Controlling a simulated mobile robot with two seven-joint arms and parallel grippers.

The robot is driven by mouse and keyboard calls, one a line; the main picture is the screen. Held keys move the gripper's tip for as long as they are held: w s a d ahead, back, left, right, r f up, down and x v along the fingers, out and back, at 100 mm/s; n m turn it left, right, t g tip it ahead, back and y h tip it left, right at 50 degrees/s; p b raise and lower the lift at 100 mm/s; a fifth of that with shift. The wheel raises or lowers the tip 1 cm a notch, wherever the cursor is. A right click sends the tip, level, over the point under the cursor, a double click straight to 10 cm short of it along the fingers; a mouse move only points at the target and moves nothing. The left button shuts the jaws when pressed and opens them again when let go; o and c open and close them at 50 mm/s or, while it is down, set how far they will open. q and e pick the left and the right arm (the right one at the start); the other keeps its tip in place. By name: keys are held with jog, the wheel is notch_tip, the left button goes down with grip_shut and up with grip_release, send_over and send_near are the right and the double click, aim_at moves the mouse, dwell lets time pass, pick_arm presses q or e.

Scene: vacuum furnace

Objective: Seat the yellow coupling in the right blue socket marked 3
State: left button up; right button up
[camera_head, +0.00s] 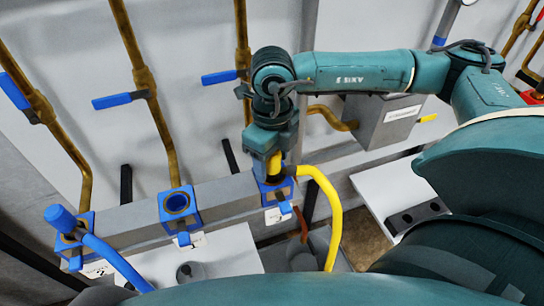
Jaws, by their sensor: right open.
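The yellow coupling (275,164) stands at the right blue socket (284,188), with its yellow hose (325,192) curving right and down. Its lower end meets the socket opening, but I cannot tell how deep it sits. A white tag (278,216) hangs below this socket; its mark is too small to read. My right gripper (266,162) reaches down over the coupling from above, open, with its fingers close around or beside it, partly hiding it. My left gripper is not in view.
The middle blue socket (178,207) is empty. A blue coupling (62,219) with a blue hose (118,262) is at the left socket (72,243). Brass pipes with blue valve handles (120,100) line the wall behind. A grey box (383,120) stands behind to the right.

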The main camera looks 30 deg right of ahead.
jog(key=shift+r, duration=0.25)
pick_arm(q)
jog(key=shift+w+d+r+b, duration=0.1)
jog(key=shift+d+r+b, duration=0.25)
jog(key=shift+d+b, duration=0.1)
pick_arm(e)
notch_tip(320, 180, up, 13)
jog(key=shift+f, duration=0.15)
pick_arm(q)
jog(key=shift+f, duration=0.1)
